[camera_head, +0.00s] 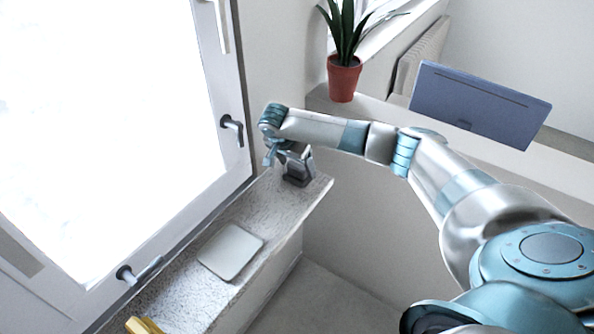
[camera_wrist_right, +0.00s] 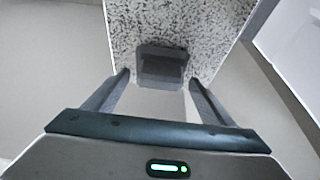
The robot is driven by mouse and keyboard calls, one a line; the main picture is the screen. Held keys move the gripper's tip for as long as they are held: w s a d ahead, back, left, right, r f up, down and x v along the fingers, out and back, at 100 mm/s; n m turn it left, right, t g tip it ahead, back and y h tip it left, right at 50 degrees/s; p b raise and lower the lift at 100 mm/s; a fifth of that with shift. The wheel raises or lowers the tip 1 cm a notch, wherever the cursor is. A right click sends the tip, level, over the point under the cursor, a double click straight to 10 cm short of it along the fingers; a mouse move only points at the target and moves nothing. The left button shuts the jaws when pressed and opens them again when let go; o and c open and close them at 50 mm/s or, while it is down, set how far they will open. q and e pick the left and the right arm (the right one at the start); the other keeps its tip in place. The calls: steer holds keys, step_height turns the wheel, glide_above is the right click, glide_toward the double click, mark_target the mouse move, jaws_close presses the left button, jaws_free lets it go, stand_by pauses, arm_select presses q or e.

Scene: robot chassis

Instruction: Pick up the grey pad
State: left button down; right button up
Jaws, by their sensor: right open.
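A flat, light grey, rounded square pad (camera_head: 230,252) lies on the speckled stone window sill in the head view. My right gripper (camera_head: 292,160) is at the far end of the sill, well apart from that pad. A small dark grey block-like object (camera_head: 299,181) is at the sill's end by the gripper. In the right wrist view this dark object (camera_wrist_right: 161,66) shows ahead of and between the spread fingers of my right gripper (camera_wrist_right: 159,82). The gripper is open; contact with the object cannot be told. My left gripper is not in view.
The narrow sill (camera_head: 185,295) runs beneath a bright window with a handle (camera_head: 232,128) and a lower latch (camera_head: 138,272). A potted plant (camera_head: 343,78) and a blue-grey panel (camera_head: 478,104) stand behind my arm. A yellow item (camera_head: 144,325) shows at the bottom edge.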

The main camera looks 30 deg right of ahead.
steer(key=shift+d+f, duration=0.2)
steer(key=shift+f, duration=0.35)
steer(key=c, duration=1.2)
steer(key=shift+w+r, duration=0.1)
